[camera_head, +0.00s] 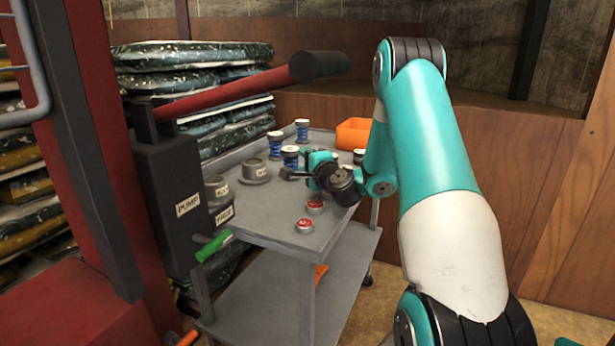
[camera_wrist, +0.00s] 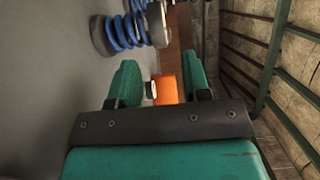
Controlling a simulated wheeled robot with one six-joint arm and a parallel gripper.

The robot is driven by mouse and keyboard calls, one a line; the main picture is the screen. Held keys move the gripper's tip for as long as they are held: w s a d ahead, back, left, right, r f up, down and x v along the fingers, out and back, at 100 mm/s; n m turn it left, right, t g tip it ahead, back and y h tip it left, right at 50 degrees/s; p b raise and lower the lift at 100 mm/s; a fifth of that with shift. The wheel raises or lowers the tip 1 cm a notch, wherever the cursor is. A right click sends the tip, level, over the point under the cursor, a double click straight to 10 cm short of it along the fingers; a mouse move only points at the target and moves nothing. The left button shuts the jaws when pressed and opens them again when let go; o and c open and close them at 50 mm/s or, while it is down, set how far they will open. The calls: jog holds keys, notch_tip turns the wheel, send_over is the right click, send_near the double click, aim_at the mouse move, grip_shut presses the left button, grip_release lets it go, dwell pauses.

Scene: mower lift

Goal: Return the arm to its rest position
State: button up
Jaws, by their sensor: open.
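My teal arm (camera_head: 433,140) rises at the right in the head view and bends down to the left over a grey cart. My gripper (camera_head: 290,174) is over the cart top, near the blue spring parts. In the wrist view my gripper (camera_wrist: 160,82) has its two teal fingers apart, with no object held between them. A blue spring part (camera_wrist: 122,32) shows beyond the fingers at the upper left. An orange bin (camera_wrist: 166,90) shows farther off, between the fingers.
The grey cart (camera_head: 262,217) carries several blue springs (camera_head: 290,157), red-topped discs (camera_head: 304,226), grey cups and the orange bin (camera_head: 353,133). A red lift with a black PUMP box (camera_head: 178,195) and red handle (camera_head: 230,95) stands left. Stacked bags (camera_head: 190,55) and wooden panels stand behind.

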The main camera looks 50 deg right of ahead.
jog(key=shift+b+v, duration=0.4)
jog(key=shift+v, duration=0.8)
